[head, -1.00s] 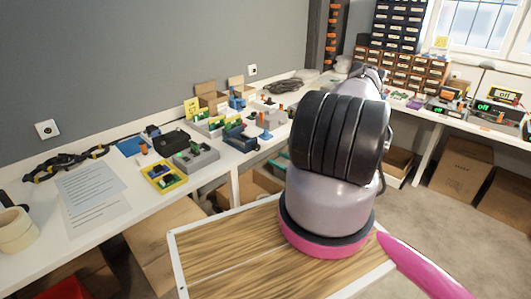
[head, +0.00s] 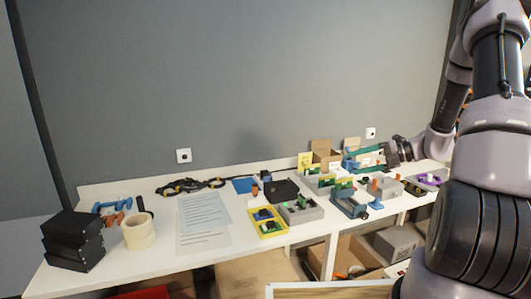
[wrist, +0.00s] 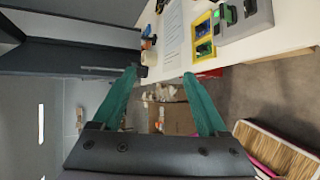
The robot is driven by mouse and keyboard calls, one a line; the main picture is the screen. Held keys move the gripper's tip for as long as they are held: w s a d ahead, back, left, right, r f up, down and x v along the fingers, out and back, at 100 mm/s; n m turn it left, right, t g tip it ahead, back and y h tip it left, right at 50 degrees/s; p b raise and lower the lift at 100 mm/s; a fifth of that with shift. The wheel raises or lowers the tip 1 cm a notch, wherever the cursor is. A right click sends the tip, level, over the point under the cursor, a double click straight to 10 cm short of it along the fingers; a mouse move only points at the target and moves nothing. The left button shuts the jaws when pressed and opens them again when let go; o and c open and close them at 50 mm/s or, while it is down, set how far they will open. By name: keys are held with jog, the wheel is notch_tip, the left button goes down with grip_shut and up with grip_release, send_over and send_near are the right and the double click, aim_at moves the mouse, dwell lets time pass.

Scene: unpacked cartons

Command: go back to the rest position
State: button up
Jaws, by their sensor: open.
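My gripper (head: 358,160) shows at the right of the head view, at the end of my arm. Its teal fingers point left, in front of the back of the bench and its small cartons. In the wrist view my gripper (wrist: 160,76) has its two teal fingers spread apart with nothing between them. Past the fingertips are the white bench's edge and the space below it, with a brown carton (wrist: 180,120) on the floor. I cannot tell the exact height of the gripper above the bench.
The white bench (head: 150,265) runs along the grey wall. Cartons (head: 355,253) stand underneath. Bare floor (wrist: 280,95) shows in the wrist view.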

jog(key=s+a+r+n+g+h, duration=0.1)
jog(key=s+a+r+n+h, duration=0.25)
jog(key=s+r+n, duration=0.45)
jog(key=s+a+r+n+g+h, duration=0.2)
jog(key=s+a+r+n, duration=0.2)
jog(key=r+n, duration=0.4)
jog(key=s+d+r+n+t+h, duration=0.1)
jog(key=s+r+n+t+h, duration=0.4)
jog(key=s+n, duration=0.8)
jog(key=shift+r+n+t, duration=0.3)
jog(key=shift+r+n, duration=1.4)
jog(key=shift+n, duration=0.5)
